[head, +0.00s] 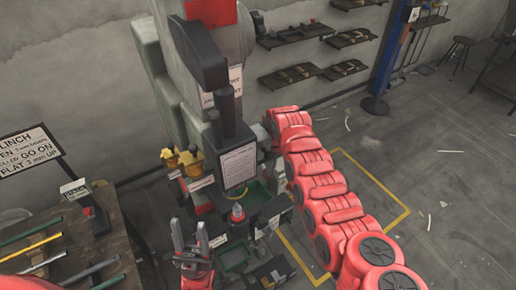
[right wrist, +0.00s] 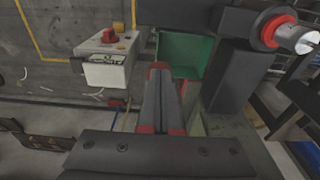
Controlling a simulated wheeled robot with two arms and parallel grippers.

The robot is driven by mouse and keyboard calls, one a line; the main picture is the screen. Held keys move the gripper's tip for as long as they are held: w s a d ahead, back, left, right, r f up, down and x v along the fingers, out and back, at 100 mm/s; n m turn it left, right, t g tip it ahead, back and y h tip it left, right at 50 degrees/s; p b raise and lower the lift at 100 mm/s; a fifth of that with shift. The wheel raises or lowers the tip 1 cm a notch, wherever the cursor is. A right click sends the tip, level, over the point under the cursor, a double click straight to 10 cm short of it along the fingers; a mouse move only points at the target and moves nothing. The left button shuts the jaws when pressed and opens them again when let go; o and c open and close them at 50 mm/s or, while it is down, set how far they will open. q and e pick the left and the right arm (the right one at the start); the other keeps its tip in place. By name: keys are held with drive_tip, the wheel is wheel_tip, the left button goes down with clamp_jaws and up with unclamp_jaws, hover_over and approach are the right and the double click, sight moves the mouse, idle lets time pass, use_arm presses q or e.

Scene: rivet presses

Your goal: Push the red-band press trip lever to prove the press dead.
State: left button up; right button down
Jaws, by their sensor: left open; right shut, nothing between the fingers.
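The press (head: 170,85) stands at centre in the head view, pale green with a red band (head: 210,12) near its top and a dark front arm (head: 198,55). I cannot clearly pick out its trip lever. In the right wrist view, a dark bar carries a red ring (right wrist: 272,32) and a silver end (right wrist: 299,41). My right gripper (right wrist: 160,72) is shut and empty, in front of a green tray (right wrist: 183,55). In the head view its fingers are hidden beside the press. My left gripper (head: 190,238) is open and empty, low in front of the press.
A pale box with a red button (right wrist: 109,37) is left of my right fingers. A table (head: 95,245) with coloured rods and a sign (head: 28,148) stand at the left. Wall shelves (head: 290,75) hold tools. Floor inside the yellow lines (head: 375,172) is partly covered by my right arm.

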drive_tip(key=shift+s+r+p, duration=0.1)
drive_tip(key=shift+r+p, duration=0.2)
drive_tip(key=shift+p, duration=0.05)
drive_tip(key=r+p, duration=0.1)
drive_tip(key=s+d+r+p, duration=0.1)
drive_tip(key=r+p, duration=0.1)
drive_tip(key=s+r+p, duration=0.1)
drive_tip(key=shift+s+d+r+p, duration=0.15)
drive_tip(key=shift+d+p, duration=0.25)
idle(0.5)
